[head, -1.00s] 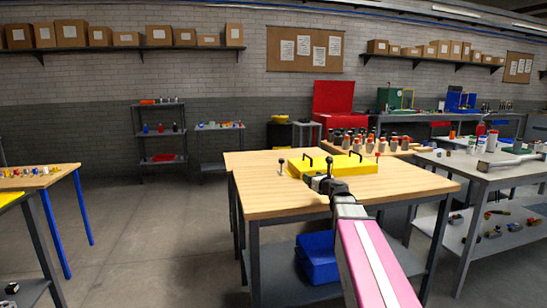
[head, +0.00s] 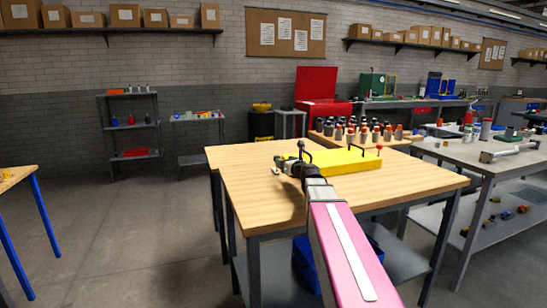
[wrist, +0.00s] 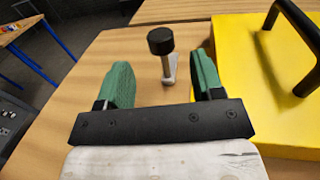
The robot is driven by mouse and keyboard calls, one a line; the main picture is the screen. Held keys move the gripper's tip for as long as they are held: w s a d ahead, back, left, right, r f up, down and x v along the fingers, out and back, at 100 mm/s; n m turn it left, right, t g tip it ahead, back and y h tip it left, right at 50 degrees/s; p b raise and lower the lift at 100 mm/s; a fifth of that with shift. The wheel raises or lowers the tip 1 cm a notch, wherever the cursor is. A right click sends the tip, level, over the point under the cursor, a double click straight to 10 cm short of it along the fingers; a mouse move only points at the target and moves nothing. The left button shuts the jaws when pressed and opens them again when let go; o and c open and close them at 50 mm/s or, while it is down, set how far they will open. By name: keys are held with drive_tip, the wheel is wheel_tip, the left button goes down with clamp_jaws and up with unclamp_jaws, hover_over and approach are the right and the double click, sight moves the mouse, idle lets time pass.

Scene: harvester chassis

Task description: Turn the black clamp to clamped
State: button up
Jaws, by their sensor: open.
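The black clamp (wrist: 161,42) shows in the wrist view as a black round knob on a pale metal stem, with its foot on the wooden table beside the yellow box. Its stem looks about upright. My gripper (wrist: 161,65) is open, with its two green fingers on either side of the clamp in the picture. The clamp appears ahead of the fingers; I see no contact. In the head view my gripper (head: 287,166) is over the table's left part, left of the yellow box, and the clamp is hard to make out there.
The yellow box (head: 345,163) with black handles stands close right of my gripper; its near handle (wrist: 295,45) rises high. A red-knobbed piece (head: 379,149) stands at its far right. The wooden table (head: 400,185) is bare in front of the box. Bottles stand on a table behind.

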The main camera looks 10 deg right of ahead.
hover_over(275, 170)
drive_tip(key=shift+s+a, duration=0.1)
drive_tip(key=shift+s, duration=0.15)
drive_tip(key=c, duration=0.9)
